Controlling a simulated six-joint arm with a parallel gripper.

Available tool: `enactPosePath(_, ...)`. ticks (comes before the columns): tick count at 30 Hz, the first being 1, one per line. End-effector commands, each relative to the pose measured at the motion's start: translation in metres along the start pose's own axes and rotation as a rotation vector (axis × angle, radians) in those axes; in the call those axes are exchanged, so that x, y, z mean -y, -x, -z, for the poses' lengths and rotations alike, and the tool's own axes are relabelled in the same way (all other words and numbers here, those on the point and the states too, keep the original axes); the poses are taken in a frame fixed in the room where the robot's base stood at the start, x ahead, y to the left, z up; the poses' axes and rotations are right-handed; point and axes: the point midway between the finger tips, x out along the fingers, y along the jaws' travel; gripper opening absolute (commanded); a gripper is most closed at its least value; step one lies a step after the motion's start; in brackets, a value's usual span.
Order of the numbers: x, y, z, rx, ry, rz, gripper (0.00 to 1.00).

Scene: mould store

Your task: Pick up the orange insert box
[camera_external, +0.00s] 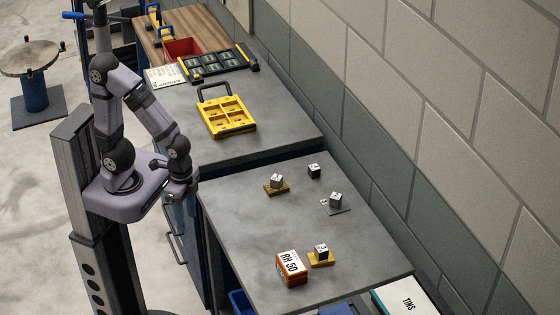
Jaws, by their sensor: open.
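The orange insert box (291,268) stands near the front edge of the nearer grey table. It has a white label reading "RH 50" on its face. My gripper (188,194) hangs low at the left edge of the tables, up and to the left of the box and well apart from it. It is open, and I see nothing held in it. Its fingertips are small and partly merged with the arm, so their detail is hard to make out.
A yellow block with a dark cube (320,254) sits close right of the box. Several small cubes on plates, such as one (276,183), stand farther back. A yellow tray (227,116) lies on the far table. The nearer table's left part is clear; a wall bounds the right.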

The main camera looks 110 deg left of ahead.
Motion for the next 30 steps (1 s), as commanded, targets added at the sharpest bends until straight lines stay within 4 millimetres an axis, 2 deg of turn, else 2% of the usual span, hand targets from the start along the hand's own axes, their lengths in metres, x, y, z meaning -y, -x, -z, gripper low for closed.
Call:
enactPosePath(4, 0.000, 0.000, 0.000, 0.000, 0.000, 0.000, 0.44)
enactPosePath(5, 0.000, 0.000, 0.000, 0.000, 0.000, 0.000, 0.48)
enactPosePath(7, 0.000, 0.000, 0.000, 0.000, 0.000, 0.000, 0.65)
enactPosePath(8, 0.000, 0.000, 0.000, 0.000, 0.000, 0.000, 0.69)
enactPosePath(20, 0.000, 0.004, 0.001, -0.002, 0.000, 0.000, 0.69)
enactPosePath(30, 0.000, 0.048, 0.002, -0.007, 0.000, 0.000, 0.69)
